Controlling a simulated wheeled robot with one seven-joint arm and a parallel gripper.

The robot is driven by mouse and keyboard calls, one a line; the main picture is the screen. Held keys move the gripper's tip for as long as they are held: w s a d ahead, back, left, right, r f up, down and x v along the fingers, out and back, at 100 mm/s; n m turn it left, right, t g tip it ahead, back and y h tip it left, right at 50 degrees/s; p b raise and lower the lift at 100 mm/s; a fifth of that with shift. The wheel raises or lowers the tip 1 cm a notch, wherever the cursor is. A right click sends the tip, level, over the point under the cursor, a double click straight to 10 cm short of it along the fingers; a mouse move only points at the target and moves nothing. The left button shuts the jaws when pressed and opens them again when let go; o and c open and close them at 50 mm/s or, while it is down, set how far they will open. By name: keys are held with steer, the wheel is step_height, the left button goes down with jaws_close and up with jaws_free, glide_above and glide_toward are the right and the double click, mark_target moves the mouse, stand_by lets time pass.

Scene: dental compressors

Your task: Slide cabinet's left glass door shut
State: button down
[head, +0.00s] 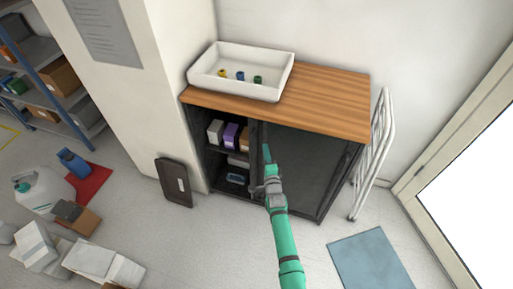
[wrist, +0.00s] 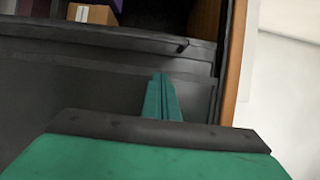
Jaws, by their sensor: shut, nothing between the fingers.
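The cabinet (head: 330,104) has a wooden top and a dark front. Its left part is open, showing shelves with boxes. The dark glass doors (head: 312,165) cover the right part; the left door appears slid right, overlapping the other, though the panes are hard to tell apart. A dark upright frame edge (head: 256,135) borders the opening. My gripper (head: 266,152) is shut and empty, in front of the glass just right of that edge. In the wrist view, its closed fingers (wrist: 162,98) point at the dark panel (wrist: 70,90) beside the frame; contact cannot be told.
A white tray (head: 240,88) with small coloured items sits on the top. A purple box (head: 231,135) stands on the shelf. A dark panel (head: 175,183) leans at the left wall, a folded white rack (head: 372,150) at the right. A blue mat (head: 370,262) lies on the floor.

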steer(key=a, duration=0.1)
steer(key=w+a, duration=0.1)
steer(key=a, duration=0.2)
steer(key=shift+w+a, duration=0.2)
steer(key=shift+w, duration=0.2)
stand_by(0.4)
